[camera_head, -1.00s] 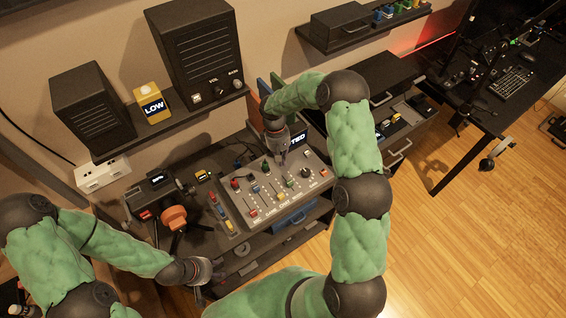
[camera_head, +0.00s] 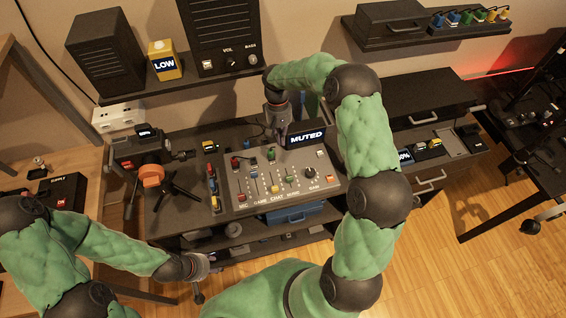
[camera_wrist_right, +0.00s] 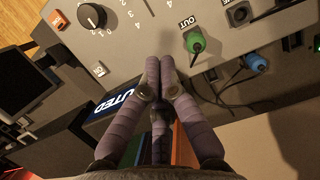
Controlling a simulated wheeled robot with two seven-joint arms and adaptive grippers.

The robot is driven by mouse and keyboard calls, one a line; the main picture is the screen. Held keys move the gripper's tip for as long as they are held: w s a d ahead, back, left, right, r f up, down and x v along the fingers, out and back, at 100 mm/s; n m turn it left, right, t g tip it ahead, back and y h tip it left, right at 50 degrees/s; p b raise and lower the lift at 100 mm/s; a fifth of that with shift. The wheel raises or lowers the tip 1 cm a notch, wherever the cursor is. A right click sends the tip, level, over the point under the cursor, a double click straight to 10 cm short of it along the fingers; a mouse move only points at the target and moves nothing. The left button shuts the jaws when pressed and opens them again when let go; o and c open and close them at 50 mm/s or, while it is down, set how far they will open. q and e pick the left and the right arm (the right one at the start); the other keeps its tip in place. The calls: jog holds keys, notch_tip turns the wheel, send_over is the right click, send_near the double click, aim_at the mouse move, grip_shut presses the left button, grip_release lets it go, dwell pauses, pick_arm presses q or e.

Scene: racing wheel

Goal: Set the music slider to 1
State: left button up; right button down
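The mixer panel (camera_head: 262,206) stands on the desk, with several slider caps. The green cap (camera_head: 290,179) above the MUSIC label looks like the music slider, set partway along its slot. Its exact scale position is too small to read. My right gripper (camera_head: 283,138) is over the panel's back edge, behind the sliders and apart from the green cap. In the right wrist view the right gripper's fingertips (camera_wrist_right: 163,70) are together with nothing between them. My left gripper (camera_head: 205,261) is low in front of the desk, away from the panel; its fingers are unclear.
A MUTED display (camera_head: 306,138) stands behind the panel. A gain knob (camera_wrist_right: 92,16) and a green plug (camera_wrist_right: 194,42) at OUT flank the right gripper. An orange-topped tripod device (camera_head: 152,176) stands left. Speakers and a yellow LOW box (camera_head: 165,64) sit on the shelf above.

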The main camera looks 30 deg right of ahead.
aim_at(286, 171)
jog(key=b+x, duration=0.1)
jog(key=x, duration=0.8)
jog(key=shift+a+f, duration=0.15)
jog(key=shift+f, duration=0.2)
jog(key=shift+s+f, duration=0.1)
jog(key=shift+s, duration=0.2)
jog(key=shift+s+a, duration=0.25)
jog(key=shift+s, duration=0.6)
jog(key=shift+s+a, duration=0.2)
jog(key=shift+s, duration=0.6)
jog(key=shift+s+a, duration=0.2)
jog(key=shift+s, duration=0.55)
jog(key=shift+w, duration=0.15)
